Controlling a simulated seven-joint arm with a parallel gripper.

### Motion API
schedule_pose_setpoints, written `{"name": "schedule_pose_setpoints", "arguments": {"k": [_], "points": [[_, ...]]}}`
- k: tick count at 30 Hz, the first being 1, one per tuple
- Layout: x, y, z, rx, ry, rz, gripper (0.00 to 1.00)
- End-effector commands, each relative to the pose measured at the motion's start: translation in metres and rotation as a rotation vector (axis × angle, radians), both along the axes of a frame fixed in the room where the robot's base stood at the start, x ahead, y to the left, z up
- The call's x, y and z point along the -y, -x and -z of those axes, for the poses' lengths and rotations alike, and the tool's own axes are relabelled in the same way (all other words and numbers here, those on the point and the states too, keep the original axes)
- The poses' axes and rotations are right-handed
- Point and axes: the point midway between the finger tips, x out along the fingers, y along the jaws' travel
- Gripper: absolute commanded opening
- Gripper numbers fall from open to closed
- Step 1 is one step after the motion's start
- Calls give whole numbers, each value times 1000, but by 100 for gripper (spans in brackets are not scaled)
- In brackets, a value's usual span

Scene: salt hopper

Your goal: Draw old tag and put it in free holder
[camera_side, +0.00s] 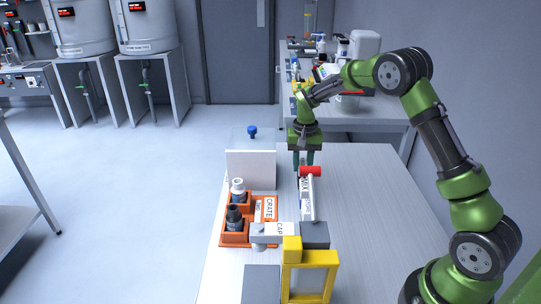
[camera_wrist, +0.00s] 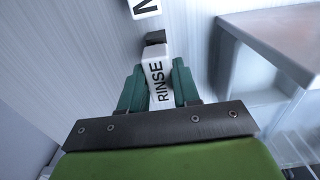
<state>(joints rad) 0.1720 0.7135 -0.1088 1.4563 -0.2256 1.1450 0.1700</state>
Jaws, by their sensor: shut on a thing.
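My gripper (camera_wrist: 160,88) is shut on a white tag marked RINSE (camera_wrist: 157,80), which has a black end piece. Its green fingers grip the tag from both sides. In the side view my gripper (camera_side: 303,160) points down over the far part of the table, and the held tag cannot be made out there. A second white piece, lettered MIX (camera_side: 306,190), stands just nearer than the fingers, with a red cylinder (camera_side: 310,171) at its top. Part of a lettered white piece (camera_wrist: 145,8) also shows at the wrist view's top edge. I cannot tell which holder is free.
An orange crate (camera_side: 264,210) with two bottles stands left. A white panel (camera_side: 250,168) is behind it. A yellow frame (camera_side: 291,256), a grey block (camera_side: 314,235) and a CAP label (camera_side: 278,229) stand in front. The table's right side (camera_side: 370,200) is clear.

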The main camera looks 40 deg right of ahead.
Motion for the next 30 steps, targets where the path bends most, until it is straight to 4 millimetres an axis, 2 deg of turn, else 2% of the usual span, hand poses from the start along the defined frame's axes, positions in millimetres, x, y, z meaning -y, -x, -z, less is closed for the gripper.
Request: {"name": "schedule_pose_setpoints", "arguments": {"k": [26, 27, 30], "points": [[0, 0, 15, 1, -1, 0, 0], [0, 0, 15, 1, -1, 0, 36], [0, 0, 15, 1, -1, 0, 51]]}}
